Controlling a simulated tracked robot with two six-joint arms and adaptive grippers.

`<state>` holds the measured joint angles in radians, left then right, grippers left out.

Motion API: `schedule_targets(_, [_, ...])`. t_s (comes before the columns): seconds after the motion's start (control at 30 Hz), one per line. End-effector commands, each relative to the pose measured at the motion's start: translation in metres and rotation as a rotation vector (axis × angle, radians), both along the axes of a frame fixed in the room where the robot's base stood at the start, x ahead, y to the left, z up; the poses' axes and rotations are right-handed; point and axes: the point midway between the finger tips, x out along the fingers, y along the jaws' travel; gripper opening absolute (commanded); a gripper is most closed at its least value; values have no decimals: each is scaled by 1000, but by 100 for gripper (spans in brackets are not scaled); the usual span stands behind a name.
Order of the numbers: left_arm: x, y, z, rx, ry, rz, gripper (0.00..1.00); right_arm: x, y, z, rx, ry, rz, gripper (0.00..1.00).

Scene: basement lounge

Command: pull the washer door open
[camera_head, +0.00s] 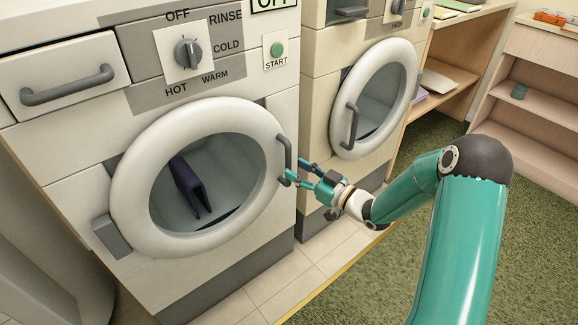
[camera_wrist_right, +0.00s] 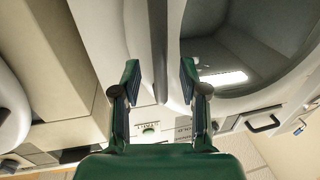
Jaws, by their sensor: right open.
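The washer (camera_head: 60,155) stands at the left in the head view, with a dial and a round door (camera_head: 135,185) that looks shut. A dark garment shows behind its glass. The dark grey door handle (camera_head: 285,155) is an upright bar on the door's right edge. My right gripper (camera_head: 291,174) is open at the handle's lower part. In the right wrist view, the handle (camera_wrist_right: 158,40) runs between the two fingers of my right gripper (camera_wrist_right: 160,78), with a gap visible on both sides. The door's ring (camera_wrist_right: 200,15) shows behind it. My left gripper is in neither view.
A second machine with a round door (camera_head: 409,65) stands right of the washer. A drawer with a grey handle (camera_head: 67,85) is at the upper left. Wooden shelves (camera_head: 530,85) stand at the right. The tiled and green carpeted floor (camera_head: 340,285) in front is clear.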

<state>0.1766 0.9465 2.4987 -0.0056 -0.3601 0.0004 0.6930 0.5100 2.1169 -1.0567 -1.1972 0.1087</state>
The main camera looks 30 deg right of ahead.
Motion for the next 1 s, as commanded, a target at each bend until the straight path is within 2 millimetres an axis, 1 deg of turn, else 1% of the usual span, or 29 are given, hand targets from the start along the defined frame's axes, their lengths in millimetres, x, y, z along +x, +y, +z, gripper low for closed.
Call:
schedule_targets(0.03, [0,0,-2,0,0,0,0,9,4,0,0,-2,3,43])
schedule_targets(0.1, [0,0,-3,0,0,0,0,19,6,-1,0,-2,2,43])
schedule_targets(0.23, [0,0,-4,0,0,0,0,31,9,0,0,0,1,43])
schedule_targets(0.4, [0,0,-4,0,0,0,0,37,11,0,1,0,0,43])
schedule_targets(0.6, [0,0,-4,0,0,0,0,37,11,0,1,0,0,43])
schedule_targets(0.63, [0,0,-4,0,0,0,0,37,11,0,1,0,0,42])
schedule_targets(0.67, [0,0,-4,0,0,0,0,37,11,0,1,0,0,37])
schedule_targets(0.7, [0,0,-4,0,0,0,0,37,11,0,1,0,0,30])
schedule_targets(0.87, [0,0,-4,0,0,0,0,37,11,0,1,0,1,3])
schedule_targets(0.9, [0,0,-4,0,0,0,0,37,11,0,1,0,1,0])
schedule_targets(1.0, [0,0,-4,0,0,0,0,37,11,0,1,0,1,0])
